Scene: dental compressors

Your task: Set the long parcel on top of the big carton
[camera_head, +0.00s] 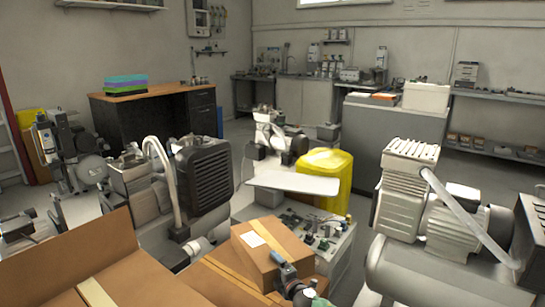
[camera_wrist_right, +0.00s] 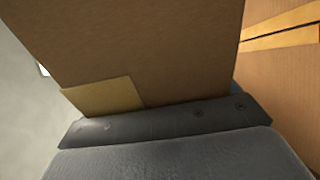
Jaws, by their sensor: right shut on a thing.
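The long parcel (camera_head: 272,248) is a brown cardboard box with a white label on its top, at the bottom centre of the head view. My right gripper (camera_head: 284,268) is shut on its near side. In the right wrist view the parcel (camera_wrist_right: 130,45) fills the upper middle, with a piece of tan tape at its lower corner, against the dark finger. A large brown carton (camera_head: 75,258) with a tape strip is at the lower left of the head view. Taped cardboard also lies beside and below the parcel; whether they touch is unclear. My left gripper is out of view.
A grey compressor (camera_head: 425,225) stands close on the right and a black-grilled unit (camera_head: 203,178) on the left. Behind the parcel are a low bench with small parts (camera_head: 325,236), a white board (camera_head: 293,182) and a yellow bin (camera_head: 335,175).

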